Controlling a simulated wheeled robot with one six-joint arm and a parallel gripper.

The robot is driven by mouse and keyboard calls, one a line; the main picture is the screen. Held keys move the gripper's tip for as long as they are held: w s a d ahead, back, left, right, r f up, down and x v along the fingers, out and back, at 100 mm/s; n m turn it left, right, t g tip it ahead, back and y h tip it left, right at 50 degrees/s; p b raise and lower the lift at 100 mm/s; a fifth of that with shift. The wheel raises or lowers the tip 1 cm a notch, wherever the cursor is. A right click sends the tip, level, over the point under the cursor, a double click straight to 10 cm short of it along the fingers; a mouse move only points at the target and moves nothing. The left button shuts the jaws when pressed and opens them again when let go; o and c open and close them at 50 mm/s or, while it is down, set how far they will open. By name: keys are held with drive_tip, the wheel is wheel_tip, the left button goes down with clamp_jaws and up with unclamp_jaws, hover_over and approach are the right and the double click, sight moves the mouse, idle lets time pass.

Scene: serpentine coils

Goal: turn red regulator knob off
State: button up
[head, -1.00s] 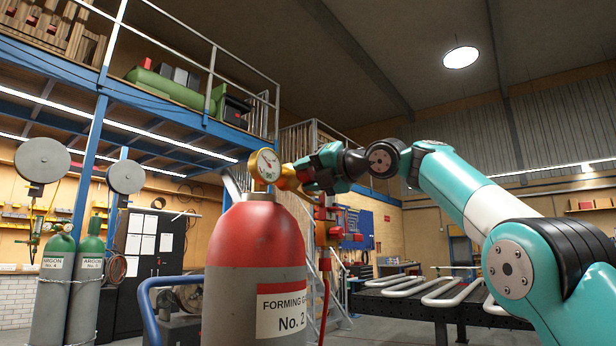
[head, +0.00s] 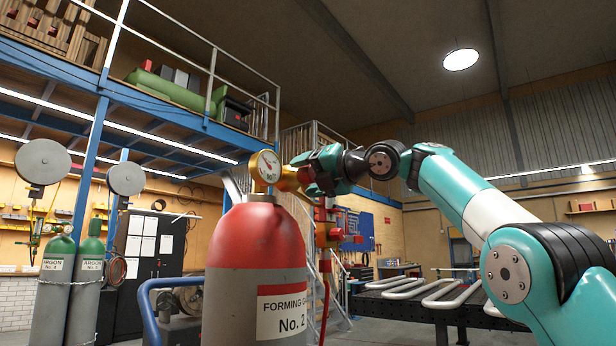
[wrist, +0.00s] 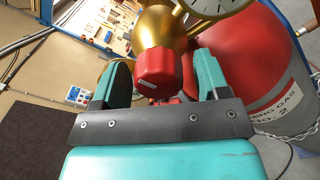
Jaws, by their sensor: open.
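The red regulator knob (wrist: 157,74) sits on the brass regulator body (wrist: 160,27) in the wrist view, with a small pale mark on its face. My gripper (wrist: 160,80) is open, one teal finger on each side of the knob, with visible gaps on both sides. In the head view my gripper (head: 308,172) is at the brass regulator beside the gauge (head: 265,167), and it hides the knob there. The regulator is on top of the red-shouldered forming gas cylinder (head: 258,240).
A red hose and fitting (head: 326,235) hang just below my gripper. A blue rail (head: 148,300) stands left of the cylinder. Green argon cylinders (head: 88,265) stand far left. A dark table with pale serpentine coils (head: 445,293) is at the right.

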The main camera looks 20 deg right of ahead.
drive_tip(key=b+v, duration=0.4)
drive_tip(key=v, duration=1.3)
drive_tip(key=shift+s, duration=0.15)
drive_tip(key=shift+r, duration=0.1)
